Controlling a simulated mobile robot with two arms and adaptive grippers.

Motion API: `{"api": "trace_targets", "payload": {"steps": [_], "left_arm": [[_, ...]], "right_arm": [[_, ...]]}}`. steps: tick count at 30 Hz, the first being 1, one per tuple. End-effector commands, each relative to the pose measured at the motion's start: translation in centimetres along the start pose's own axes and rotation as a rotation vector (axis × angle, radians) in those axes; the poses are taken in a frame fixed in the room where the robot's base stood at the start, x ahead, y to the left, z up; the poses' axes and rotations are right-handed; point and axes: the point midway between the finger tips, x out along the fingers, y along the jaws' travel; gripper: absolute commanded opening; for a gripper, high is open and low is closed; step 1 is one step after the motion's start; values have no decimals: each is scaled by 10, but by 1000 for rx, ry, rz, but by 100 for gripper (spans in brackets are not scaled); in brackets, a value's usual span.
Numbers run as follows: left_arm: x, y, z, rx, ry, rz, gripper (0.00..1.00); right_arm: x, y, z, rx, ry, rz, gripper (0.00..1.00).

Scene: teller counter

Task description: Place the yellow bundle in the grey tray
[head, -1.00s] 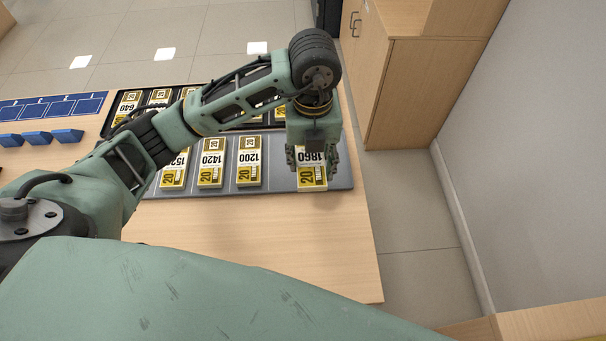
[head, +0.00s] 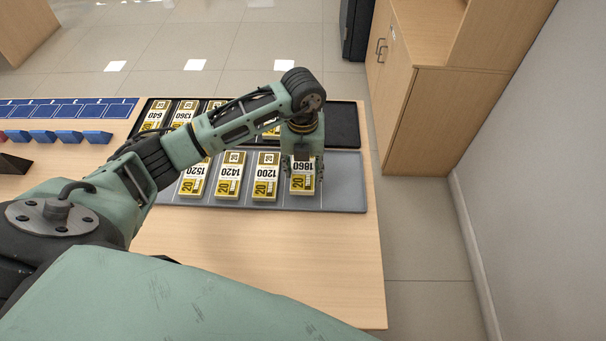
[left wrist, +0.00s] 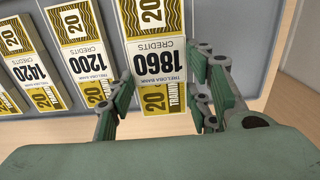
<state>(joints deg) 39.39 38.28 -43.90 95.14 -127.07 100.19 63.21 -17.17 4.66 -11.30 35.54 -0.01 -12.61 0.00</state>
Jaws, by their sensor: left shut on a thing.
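The yellow bundle marked 1860 (head: 302,181) is between the fingers of my left gripper (head: 303,174), which is shut on it. It is over the right part of the grey tray (head: 345,186). In the left wrist view the bundle (left wrist: 158,60) looks larger than its neighbours, beside the bundle marked 1200 (left wrist: 80,55) with a small gap. I cannot tell whether its underside touches the tray. My right gripper is not in view.
Bundles marked 1200 (head: 265,178), 1420 (head: 231,176) and 1520 (head: 195,178) lie in the grey tray. A black tray (head: 342,128) with more bundles lies behind, partly hidden by my arm. Blue blocks (head: 70,137) stand at left. The tray's right end is bare.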

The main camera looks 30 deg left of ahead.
Motion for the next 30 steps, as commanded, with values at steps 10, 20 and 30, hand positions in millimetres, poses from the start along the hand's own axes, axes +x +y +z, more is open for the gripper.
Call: {"api": "trace_targets", "payload": {"steps": [10,20,30], "left_arm": [[33,0,-1,2,0,0,19],[35,0,-1,1,1,1,53],[35,0,-1,1,1,1,65]], "right_arm": [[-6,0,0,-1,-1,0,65],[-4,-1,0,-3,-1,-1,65],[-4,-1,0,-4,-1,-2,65]]}}
